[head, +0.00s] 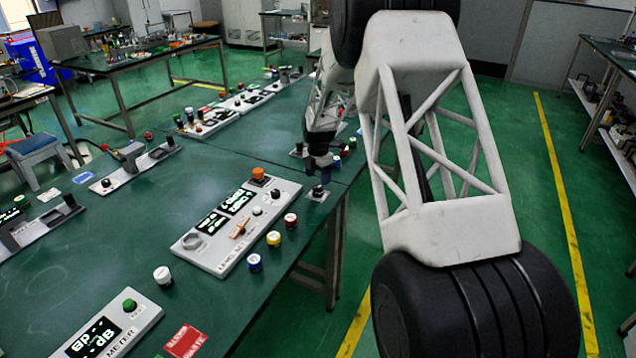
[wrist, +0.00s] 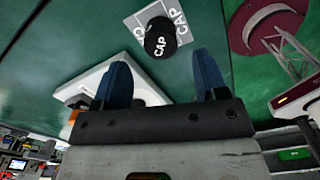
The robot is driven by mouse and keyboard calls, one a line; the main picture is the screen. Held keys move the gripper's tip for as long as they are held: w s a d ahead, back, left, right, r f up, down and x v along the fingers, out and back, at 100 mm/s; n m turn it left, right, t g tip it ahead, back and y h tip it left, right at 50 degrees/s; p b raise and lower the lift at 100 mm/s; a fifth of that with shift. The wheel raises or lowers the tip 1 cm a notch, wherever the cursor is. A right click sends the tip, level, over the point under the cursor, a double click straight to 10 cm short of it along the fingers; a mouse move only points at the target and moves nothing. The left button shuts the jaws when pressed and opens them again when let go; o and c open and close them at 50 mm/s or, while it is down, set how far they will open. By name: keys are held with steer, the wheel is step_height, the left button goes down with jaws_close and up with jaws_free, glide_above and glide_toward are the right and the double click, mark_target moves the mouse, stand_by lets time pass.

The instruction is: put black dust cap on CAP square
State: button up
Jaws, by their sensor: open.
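The black dust cap (wrist: 160,42), with white CAP lettering on top, stands upright on the light grey CAP square (wrist: 134,22) in the wrist view. The square's printed letters show on both sides of the cap. In the head view the cap (head: 317,190) and the square (head: 310,197) are near the table's right edge. My gripper (wrist: 163,76) is open, its two blue fingers apart with nothing between them. The cap is beyond the fingertips and clear of them. In the head view my gripper (head: 320,164) is just above and behind the cap.
A white meter panel (head: 213,265) with displays and knobs lies left of the square. White, blue, yellow and red caps (head: 273,239) stand around it. Another panel (head: 105,325) and a red card (head: 184,340) are nearer. Bare green table (head: 150,215) lies left.

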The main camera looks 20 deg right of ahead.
mark_target(318, 187)
step_height(318, 187, up, 8)
stand_by(0.4)
stand_by(0.4)
steer(key=shift+s, duration=0.1)
steer(key=s+a+r+m, duration=0.2)
steer(key=s+r+m, duration=0.2)
steer(key=s+r, duration=0.3)
steer(key=s+a+r+m+t, duration=0.1)
steer(key=s+a+r+m, duration=0.3)
steer(key=s, duration=0.6)
steer(key=s+a+r+m, duration=0.1)
steer(key=s+r+m, duration=0.2)
steer(key=s+r, duration=0.4)
steer(key=s+a+m, duration=0.2)
steer(key=s+m, duration=0.4)
steer(key=s, duration=0.9)
steer(key=s+a+f+m+t, duration=0.1)
steer(key=s+m, duration=0.5)
steer(key=s, duration=1)
steer(key=shift+s+a+m+t, duration=0.2)
steer(key=shift+a+m+t, duration=0.1)
steer(key=shift+a, duration=0.55)
